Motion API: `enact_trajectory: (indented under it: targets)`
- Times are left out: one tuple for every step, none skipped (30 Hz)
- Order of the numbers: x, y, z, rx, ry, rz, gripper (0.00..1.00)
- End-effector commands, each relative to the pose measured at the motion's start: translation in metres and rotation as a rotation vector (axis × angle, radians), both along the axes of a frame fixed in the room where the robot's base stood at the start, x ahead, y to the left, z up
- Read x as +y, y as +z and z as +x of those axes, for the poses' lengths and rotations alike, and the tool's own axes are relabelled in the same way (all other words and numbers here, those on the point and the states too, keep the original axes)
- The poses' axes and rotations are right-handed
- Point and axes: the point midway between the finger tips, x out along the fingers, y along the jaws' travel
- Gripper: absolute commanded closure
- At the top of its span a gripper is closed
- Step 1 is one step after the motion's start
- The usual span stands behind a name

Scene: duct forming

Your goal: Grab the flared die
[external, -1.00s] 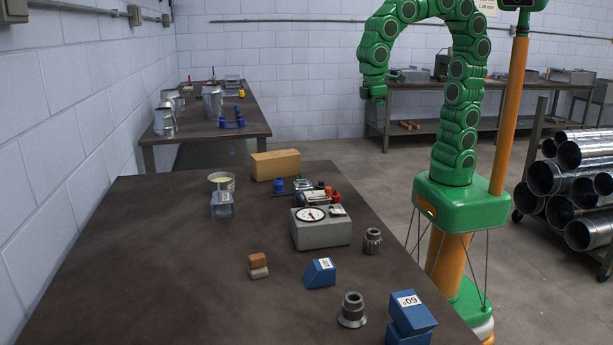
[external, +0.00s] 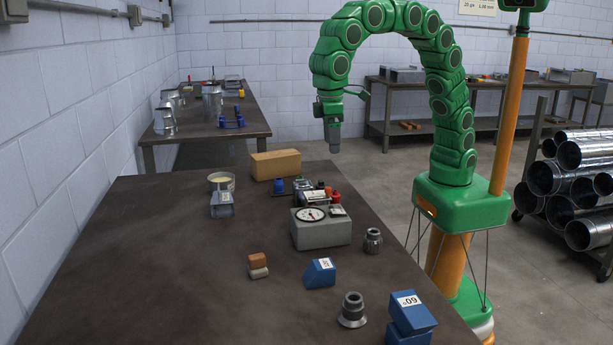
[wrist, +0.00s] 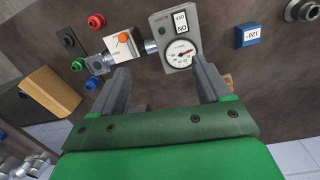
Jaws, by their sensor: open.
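The flared die (external: 352,310) is a grey metal piece with a narrow top and a wide flared foot. It stands upright on the dark workbench (external: 150,270), left of the blue block marked 60. A round metal piece cut off at the top right of the wrist view, seemingly the same die (wrist: 302,10), shows there. My gripper (external: 334,150) hangs pointing down, well above and behind the die in the external view. In the wrist view my gripper (wrist: 165,80) has its two fingers spread wide with nothing between them.
A grey gauge box (external: 320,232) and a ribbed metal piece (external: 373,240) stand behind the die. Blue blocks (external: 410,318) (external: 320,273) flank it closely. A brown and grey block pair (external: 258,265) lies further left. The bench's left front is clear.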

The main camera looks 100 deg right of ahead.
Motion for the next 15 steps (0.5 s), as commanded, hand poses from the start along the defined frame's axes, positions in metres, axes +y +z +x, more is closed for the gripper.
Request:
enact_trajectory:
  targets:
    - [0.012, -0.004, 0.008, -0.002, 0.001, 0.0, 0.23]
    - [0.018, -0.006, 0.011, -0.002, 0.0, -0.001, 0.23]
    - [0.026, -0.009, 0.017, -0.004, -0.003, -0.002, 0.23]
    - [0.033, -0.012, 0.021, -0.005, -0.005, -0.001, 0.23]
    - [0.039, -0.014, 0.025, -0.007, -0.006, -0.001, 0.23]
    - [0.048, -0.017, 0.029, -0.008, -0.008, -0.001, 0.23]
    - [0.054, -0.019, 0.033, -0.009, -0.01, -0.001, 0.23]
    - [0.06, -0.021, 0.036, -0.012, -0.012, -0.001, 0.23]
    - [0.07, -0.025, 0.041, -0.015, -0.012, 0.0, 0.23]
    - [0.077, -0.028, 0.044, -0.016, -0.014, 0.0, 0.23]
    - [0.083, -0.03, 0.047, -0.018, -0.016, 0.0, 0.23]
    - [0.092, -0.033, 0.051, -0.02, -0.017, 0.001, 0.23]
    - [0.098, -0.036, 0.054, -0.022, -0.019, 0.002, 0.23]
    - [0.105, -0.039, 0.057, -0.025, -0.021, 0.003, 0.23]
    - [0.115, -0.043, 0.06, -0.026, -0.022, 0.004, 0.23]
